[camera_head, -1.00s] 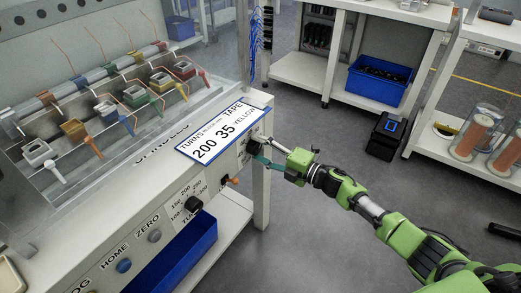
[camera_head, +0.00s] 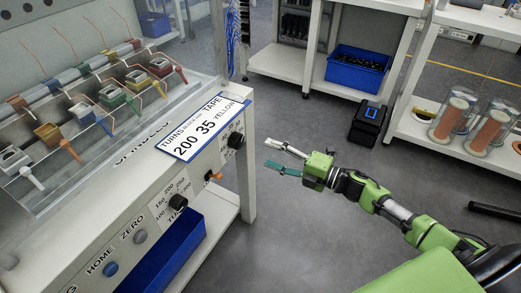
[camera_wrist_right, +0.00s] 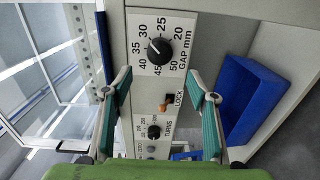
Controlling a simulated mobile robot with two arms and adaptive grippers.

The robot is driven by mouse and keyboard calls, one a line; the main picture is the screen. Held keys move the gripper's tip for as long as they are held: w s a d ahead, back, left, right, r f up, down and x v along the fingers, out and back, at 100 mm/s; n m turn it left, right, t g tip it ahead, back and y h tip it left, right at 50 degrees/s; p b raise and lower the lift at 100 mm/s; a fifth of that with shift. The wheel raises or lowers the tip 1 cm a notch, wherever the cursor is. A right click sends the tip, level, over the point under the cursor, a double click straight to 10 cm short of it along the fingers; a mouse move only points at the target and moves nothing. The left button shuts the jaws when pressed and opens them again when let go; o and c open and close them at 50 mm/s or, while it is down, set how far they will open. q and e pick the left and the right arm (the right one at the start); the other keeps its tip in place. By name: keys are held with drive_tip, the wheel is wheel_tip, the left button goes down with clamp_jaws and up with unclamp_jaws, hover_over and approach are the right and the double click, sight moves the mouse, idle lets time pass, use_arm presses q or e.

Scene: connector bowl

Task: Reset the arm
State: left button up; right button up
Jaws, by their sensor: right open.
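My right gripper (camera_head: 278,157) hangs in free air to the right of the machine's front panel, apart from it. Its two teal-lined fingers are spread and empty, and in the right wrist view the open gripper (camera_wrist_right: 160,88) faces the panel. The black GAP knob (camera_wrist_right: 160,51) sits straight ahead between the fingers; it also shows in the head view (camera_head: 235,140). Below it are the orange LOCK lever (camera_wrist_right: 166,106) and the black TURNS knob (camera_wrist_right: 153,132). My left gripper is not in view.
A sign (camera_head: 203,128) reading "200 35 YELLOW" lies on the machine top. A blue bin (camera_head: 165,258) sits under the panel. Shelves with copper spools (camera_head: 455,117), a blue crate (camera_head: 357,70) and a black box (camera_head: 368,122) stand behind.

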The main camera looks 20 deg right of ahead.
drive_tip(key=shift+s+d, duration=0.35)
drive_tip(key=shift+s, duration=0.1)
